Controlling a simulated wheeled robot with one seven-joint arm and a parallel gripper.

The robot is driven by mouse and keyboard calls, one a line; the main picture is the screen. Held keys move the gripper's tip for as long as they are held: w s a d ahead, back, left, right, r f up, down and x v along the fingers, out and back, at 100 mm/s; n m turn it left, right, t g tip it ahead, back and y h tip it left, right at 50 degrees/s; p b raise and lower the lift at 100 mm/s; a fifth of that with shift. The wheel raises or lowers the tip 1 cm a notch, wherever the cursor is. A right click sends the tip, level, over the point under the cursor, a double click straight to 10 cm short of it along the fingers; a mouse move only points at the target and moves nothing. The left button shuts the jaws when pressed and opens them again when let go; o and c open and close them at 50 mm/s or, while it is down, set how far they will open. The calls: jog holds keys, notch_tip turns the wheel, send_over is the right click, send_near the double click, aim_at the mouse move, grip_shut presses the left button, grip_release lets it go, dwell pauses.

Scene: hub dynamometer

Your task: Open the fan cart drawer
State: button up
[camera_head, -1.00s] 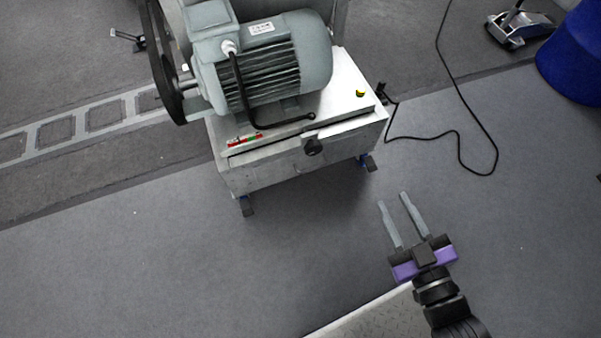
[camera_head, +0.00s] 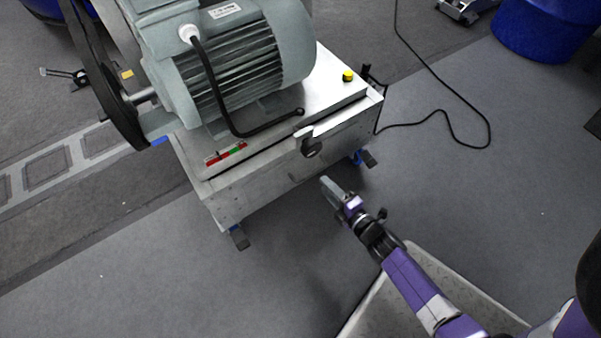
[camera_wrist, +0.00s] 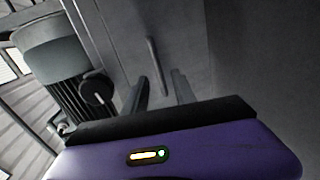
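The fan cart (camera_head: 238,203) is a pale metal box carrying a grey-green finned motor (camera_head: 245,60). A black round knob (camera_head: 311,147) sits at the upper edge of its front face. In the wrist view, a thin bar handle (camera_wrist: 157,66) stands out from a grey panel, and the dark knob (camera_wrist: 97,90) is to its left. The drawer's outline is hard to tell. My gripper (camera_head: 328,184) is in front of the cart's front face, below the knob. In the wrist view my gripper (camera_wrist: 160,86) has its two fingers apart, pointing towards the bar handle, with nothing between them.
A black cable (camera_head: 440,82) lies on the floor to the right. A blue drum (camera_head: 540,28) stands at the back right. Floor left of my arm is clear.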

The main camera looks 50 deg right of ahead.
aim_at(313, 172)
jog(key=b+x, duration=0.2)
jog(key=x, duration=0.5)
jog(key=shift+w+d, duration=0.1)
jog(key=shift+w, duration=0.3)
grip_shut()
dwell(1.2)
